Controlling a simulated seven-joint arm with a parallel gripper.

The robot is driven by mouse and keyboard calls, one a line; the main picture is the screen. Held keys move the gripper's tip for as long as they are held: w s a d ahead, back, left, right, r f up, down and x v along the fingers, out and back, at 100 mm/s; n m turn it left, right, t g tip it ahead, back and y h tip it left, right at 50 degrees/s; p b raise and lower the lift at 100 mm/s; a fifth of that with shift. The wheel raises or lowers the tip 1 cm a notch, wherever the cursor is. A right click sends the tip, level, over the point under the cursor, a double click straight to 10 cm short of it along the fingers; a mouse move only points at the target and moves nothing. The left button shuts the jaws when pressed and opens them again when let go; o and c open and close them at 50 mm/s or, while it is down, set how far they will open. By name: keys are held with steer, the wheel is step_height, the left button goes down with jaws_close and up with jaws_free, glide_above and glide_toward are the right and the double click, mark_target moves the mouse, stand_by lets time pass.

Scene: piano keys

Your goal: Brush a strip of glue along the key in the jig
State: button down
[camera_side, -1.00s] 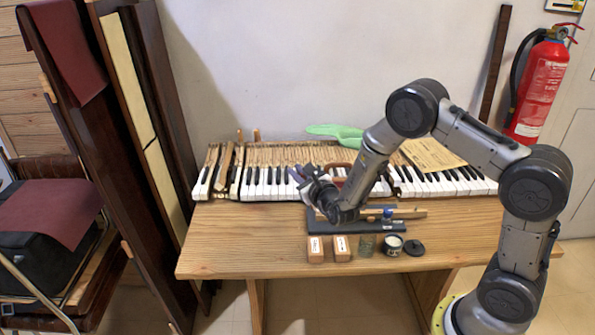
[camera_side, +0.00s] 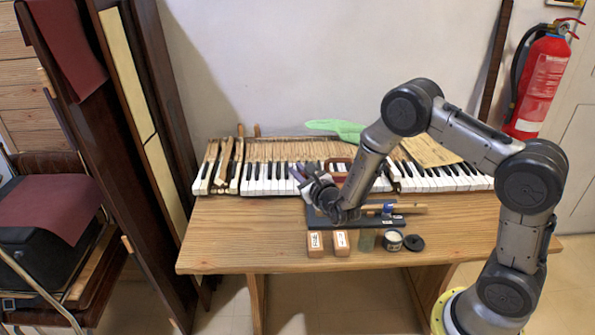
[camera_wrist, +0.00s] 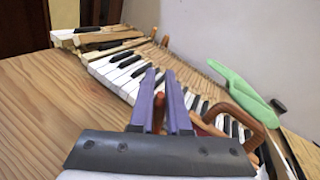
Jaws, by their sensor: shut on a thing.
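My gripper (camera_side: 298,176) is over the table in front of the piano keys, its tips pointing to the upper left. In the wrist view its two purple fingers (camera_wrist: 161,105) are closed around a slim reddish-brown handle, probably the brush (camera_wrist: 158,112). The bristles are hidden. The dark jig (camera_side: 318,222) lies on the table below my gripper, partly covered by it. A pale wooden key (camera_side: 413,209) lies along the jig, with a blue part (camera_side: 388,209) beside it. A small open glue pot (camera_side: 392,242) stands in front of the jig.
Two small wooden blocks (camera_side: 315,245) with labels, a glass jar (camera_side: 366,241) and a dark lid (camera_side: 414,243) stand along the front. The keyboard (camera_side: 265,180) fills the back, with a green object (camera_side: 336,129) behind it. The table's left part (camera_side: 225,235) is clear.

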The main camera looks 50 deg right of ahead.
steer(key=s+d, duration=0.2)
steer(key=shift+s+d+f, duration=0.15)
steer(key=shift+s, duration=0.2)
steer(key=shift+w, duration=0.1)
steer(key=w+a, duration=1)
steer(key=shift+w, duration=0.2)
stand_by(1.3)
steer(key=shift+r, duration=0.25)
steer(key=shift+r, duration=2.9)
